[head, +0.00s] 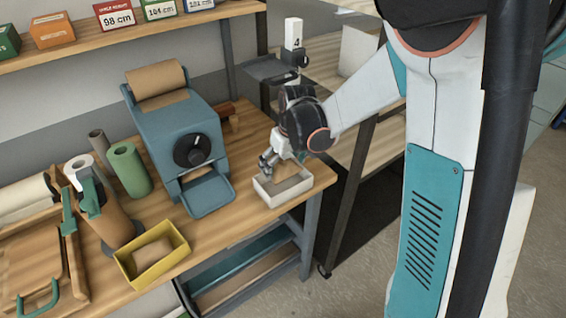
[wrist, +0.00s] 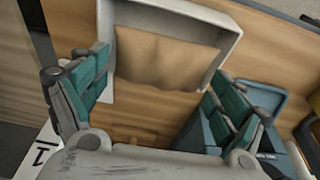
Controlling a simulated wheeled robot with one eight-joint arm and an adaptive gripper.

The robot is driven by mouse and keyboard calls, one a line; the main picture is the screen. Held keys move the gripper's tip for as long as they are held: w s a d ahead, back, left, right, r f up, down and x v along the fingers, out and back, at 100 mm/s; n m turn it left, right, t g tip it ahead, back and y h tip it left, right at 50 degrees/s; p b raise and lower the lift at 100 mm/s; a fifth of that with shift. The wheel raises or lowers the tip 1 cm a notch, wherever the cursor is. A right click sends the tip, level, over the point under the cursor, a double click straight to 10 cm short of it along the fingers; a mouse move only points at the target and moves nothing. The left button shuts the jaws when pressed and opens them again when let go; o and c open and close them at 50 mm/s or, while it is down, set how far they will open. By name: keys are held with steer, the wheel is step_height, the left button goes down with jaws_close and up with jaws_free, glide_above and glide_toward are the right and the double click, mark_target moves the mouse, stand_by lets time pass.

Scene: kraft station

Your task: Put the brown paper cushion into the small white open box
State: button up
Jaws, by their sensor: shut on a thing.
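The small white open box (head: 268,199) stands near the right end of the wooden bench. My gripper (head: 271,162) points down over it. In the wrist view the brown paper cushion (wrist: 165,62) spans between the fingers of my gripper (wrist: 160,72), which is shut on it. The walls of the white box (wrist: 190,12) show behind and beside the cushion. The cushion lies within the box's outline and hides its near wall. I cannot tell whether it touches the floor of the box.
A blue dispenser (head: 170,135) with a dark knob and a brown paper roll stands left of the box. A yellow box (head: 133,274) with brown contents sits at the front edge. Green (head: 128,170) and other rolls stand at left. A shelf with small boxes (head: 51,30) hangs behind.

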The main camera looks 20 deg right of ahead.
steer(key=shift+f, duration=0.35)
steer(key=o, duration=0.6)
steer(key=shift+c, duration=0.2)
steer(key=w+a+p+v, duration=0.1)
steer(key=w+p+v, duration=0.1)
steer(key=p+v, duration=0.6)
steer(key=v, duration=0.5)
steer(key=shift+w+r, duration=0.15)
steer(key=shift+w, duration=0.2)
stand_by(0.4)
